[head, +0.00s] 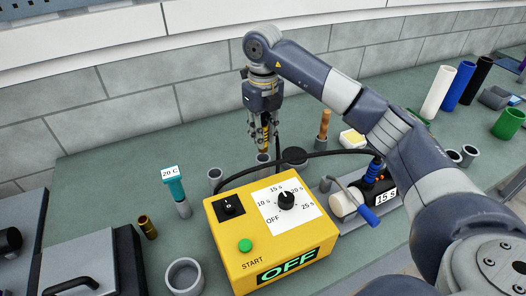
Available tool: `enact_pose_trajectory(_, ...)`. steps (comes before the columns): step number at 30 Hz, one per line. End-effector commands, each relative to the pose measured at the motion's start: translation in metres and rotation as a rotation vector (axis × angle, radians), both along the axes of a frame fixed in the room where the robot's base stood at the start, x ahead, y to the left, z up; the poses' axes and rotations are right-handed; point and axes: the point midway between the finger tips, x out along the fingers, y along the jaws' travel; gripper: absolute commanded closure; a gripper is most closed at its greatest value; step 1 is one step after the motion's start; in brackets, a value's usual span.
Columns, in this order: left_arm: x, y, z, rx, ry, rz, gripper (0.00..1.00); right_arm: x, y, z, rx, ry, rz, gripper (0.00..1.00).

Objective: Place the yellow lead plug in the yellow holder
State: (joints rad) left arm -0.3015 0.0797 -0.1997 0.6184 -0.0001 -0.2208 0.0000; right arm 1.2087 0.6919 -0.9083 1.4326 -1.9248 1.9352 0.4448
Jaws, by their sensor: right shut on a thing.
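My left gripper is not in view.
The yellow timer box (225,250) reads OFF. Another grey holder (215,175), a dark round piece (294,155) and a wooden-handled tool (324,124) stand near the gripper.

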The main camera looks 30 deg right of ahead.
Motion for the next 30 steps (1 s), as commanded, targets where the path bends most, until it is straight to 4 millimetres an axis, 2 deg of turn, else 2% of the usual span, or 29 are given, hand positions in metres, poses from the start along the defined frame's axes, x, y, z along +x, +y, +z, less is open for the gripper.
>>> enact_pose_trajectory(1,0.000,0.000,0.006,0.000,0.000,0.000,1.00,-0.001,0.000,-0.005,0.000,0.003,0.001,1.00)
enact_pose_trajectory(8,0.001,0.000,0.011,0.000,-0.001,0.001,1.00,0.000,0.000,-0.026,0.001,0.000,0.003,1.00)
enact_pose_trajectory(15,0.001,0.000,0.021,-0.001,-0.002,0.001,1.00,0.000,0.000,-0.055,0.000,0.000,0.002,1.00)
enact_pose_trajectory(30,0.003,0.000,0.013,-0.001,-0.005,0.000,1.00,0.000,0.000,-0.067,0.000,-0.001,0.003,1.00)
